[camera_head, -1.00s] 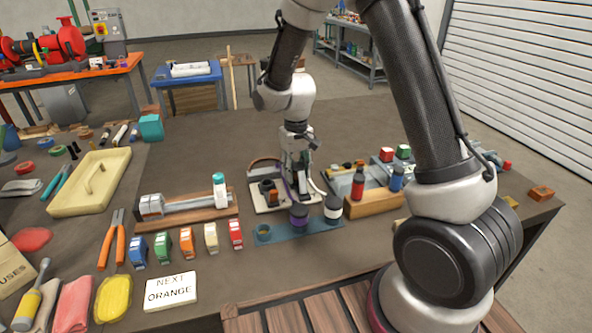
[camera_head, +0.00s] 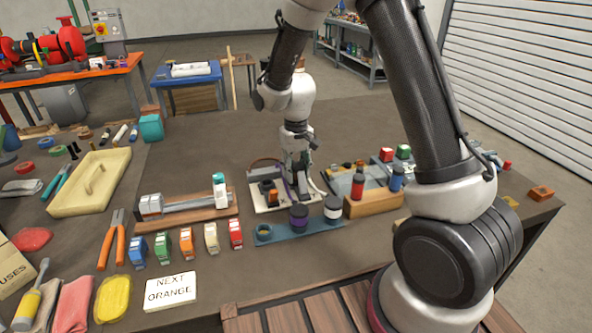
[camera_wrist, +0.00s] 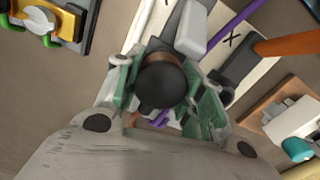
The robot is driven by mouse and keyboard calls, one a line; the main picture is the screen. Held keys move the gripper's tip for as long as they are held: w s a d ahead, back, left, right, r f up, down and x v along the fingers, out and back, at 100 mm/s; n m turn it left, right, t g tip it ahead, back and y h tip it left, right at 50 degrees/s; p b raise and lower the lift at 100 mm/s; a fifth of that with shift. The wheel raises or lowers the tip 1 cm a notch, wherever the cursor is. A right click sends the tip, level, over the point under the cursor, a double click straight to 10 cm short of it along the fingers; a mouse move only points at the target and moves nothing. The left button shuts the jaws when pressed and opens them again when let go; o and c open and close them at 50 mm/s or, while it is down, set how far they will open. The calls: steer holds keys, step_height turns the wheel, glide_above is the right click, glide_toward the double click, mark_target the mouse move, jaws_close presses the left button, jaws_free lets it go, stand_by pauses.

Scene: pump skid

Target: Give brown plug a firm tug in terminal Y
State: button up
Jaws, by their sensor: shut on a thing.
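My gripper (camera_wrist: 163,92) is closed around the brown plug (camera_wrist: 160,84), which shows as a dark round end with a brown band, between green fingertip pads. In the head view my gripper (camera_head: 294,184) is low over a white terminal board (camera_head: 262,207) and hides the plug.
A purple cable (camera_wrist: 232,25) and an orange cylinder (camera_wrist: 290,43) lie close by. A blue rack (camera_head: 270,237) with dark and white-banded pots stands in front. A wooden block with red and blue bottles (camera_head: 375,206) is to the right, a clamp fixture (camera_head: 190,207) to the left.

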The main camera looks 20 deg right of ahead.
steer(key=o, duration=1.1)
step_height(320, 180, up, 11)
steer(key=shift+r, duration=0.1)
steer(key=shift+s+r, duration=0.15)
steer(key=shift+r, duration=0.1)
steer(key=s+d+r+t, duration=0.1)
steer(key=s+d+r, duration=0.3)
steer(key=s, duration=0.5)
steer(key=s+d+r+m+t, duration=0.1)
steer(key=s+d+r+t, duration=0.1)
steer(key=s+d+r, duration=0.3)
steer(key=s+d+r+m+t, duration=0.1)
steer(key=s+d+r, duration=0.3)
steer(key=s, duration=0.9)
steer(key=shift+d+r, duration=0.25)
steer(key=shift+d, duration=0.75)
